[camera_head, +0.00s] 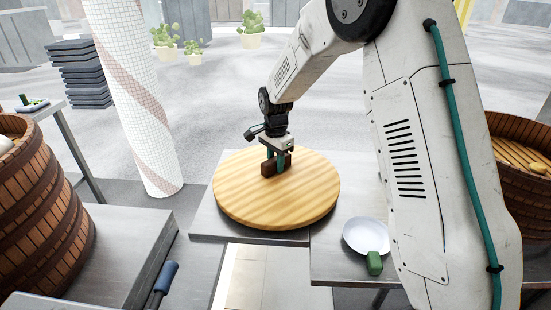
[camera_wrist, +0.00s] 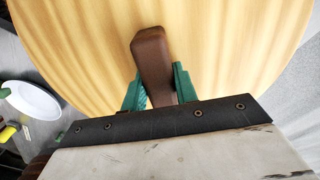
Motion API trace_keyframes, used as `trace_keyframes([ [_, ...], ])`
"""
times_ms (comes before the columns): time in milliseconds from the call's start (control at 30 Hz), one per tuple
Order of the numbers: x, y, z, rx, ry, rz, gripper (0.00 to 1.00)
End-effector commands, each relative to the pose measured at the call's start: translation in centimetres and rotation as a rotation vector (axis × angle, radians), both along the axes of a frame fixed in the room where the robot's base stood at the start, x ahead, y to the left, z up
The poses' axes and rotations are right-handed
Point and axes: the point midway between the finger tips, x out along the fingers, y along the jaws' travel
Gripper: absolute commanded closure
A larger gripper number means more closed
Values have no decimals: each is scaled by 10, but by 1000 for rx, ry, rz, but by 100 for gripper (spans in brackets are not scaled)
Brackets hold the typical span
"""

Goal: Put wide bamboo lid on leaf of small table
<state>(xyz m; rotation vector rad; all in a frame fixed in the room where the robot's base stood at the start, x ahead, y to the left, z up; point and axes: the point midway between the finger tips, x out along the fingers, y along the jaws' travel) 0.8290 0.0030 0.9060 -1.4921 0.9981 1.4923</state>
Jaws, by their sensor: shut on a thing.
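The wide bamboo lid (camera_head: 300,200) is a round, pale striped wooden disc with a dark brown handle block (camera_head: 267,168). It lies level on or just above the grey leaf of the small table (camera_head: 208,226); I cannot tell whether it touches. My gripper (camera_head: 275,162) points down at the lid's handle with its green fingers shut on it. In the wrist view the lid (camera_wrist: 80,50) fills most of the picture, and the brown handle (camera_wrist: 152,60) stands between the two green fingers (camera_wrist: 158,88).
A white plate (camera_head: 366,234) and a green block (camera_head: 374,263) are on the metal table right of the lid. Wooden steamer tubs stand at left (camera_head: 45,210) and right (camera_head: 518,180). A white patterned column (camera_head: 135,90) rises behind. A blue-handled tool (camera_head: 165,278) lies front left.

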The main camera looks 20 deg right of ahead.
Motion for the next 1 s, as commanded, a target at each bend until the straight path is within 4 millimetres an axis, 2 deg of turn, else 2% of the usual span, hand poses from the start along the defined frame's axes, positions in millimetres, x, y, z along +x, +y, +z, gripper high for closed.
trace_keyframes([
  [1000, 1, 0, -7, 0, -2, 0, 100],
])
